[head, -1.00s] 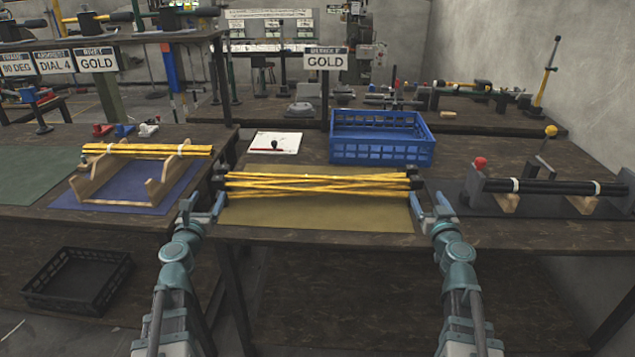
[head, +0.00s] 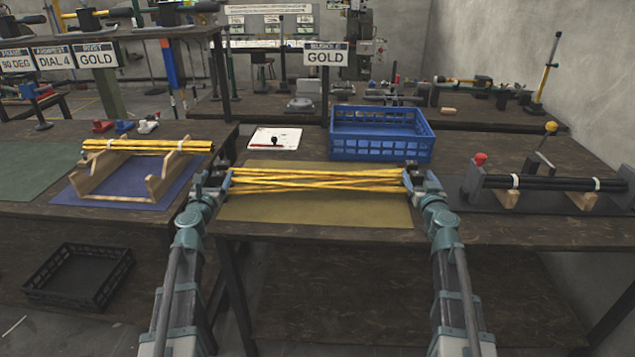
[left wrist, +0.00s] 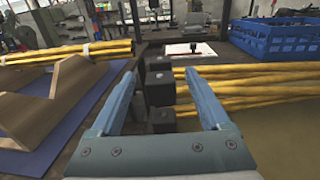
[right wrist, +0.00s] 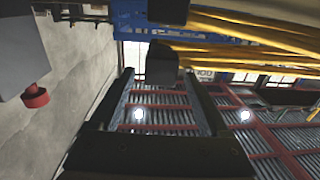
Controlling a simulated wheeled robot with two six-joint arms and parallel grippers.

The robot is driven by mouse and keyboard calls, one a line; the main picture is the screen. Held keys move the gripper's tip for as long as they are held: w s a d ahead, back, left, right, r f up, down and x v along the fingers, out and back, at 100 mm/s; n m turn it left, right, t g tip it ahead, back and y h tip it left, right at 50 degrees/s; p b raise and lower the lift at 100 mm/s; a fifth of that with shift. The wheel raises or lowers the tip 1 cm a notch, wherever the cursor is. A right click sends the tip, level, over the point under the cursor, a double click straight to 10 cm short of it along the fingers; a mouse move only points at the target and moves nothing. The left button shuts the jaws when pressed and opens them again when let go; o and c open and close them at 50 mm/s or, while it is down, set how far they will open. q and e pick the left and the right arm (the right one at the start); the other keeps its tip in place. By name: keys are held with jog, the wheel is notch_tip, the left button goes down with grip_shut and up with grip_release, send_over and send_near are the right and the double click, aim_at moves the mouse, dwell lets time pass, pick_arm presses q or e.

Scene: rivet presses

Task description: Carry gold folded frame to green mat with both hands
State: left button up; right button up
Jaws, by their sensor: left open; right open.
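The gold folded frame (head: 318,181), a bundle of crossing yellow bars with black end blocks, lies over an olive-yellow mat (head: 315,212). A dark green mat (head: 30,172) lies at the far left, partly out of view. My left gripper (head: 219,184) is open at the frame's left end; in the left wrist view black end blocks (left wrist: 160,85) show between its fingers. My right gripper (head: 418,187) is open at the right end; in the right wrist view a black end block (right wrist: 161,63) shows between its fingertips. Whether the fingers touch the blocks is unclear.
A wooden cradle (head: 158,187) with another gold bundle (head: 148,146) stands on a blue mat (head: 95,198) left of the frame. A blue crate (head: 380,150) stands behind the frame. A rack with black bars (head: 545,184) is to the right. A gap separates the two tables.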

aim_at(221, 168)
pick_arm(q)
jog(key=w, duration=0.5)
pick_arm(e)
jog(key=w, duration=0.5)
pick_arm(q)
grip_shut()
pick_arm(e)
grip_shut()
dwell(0.6)
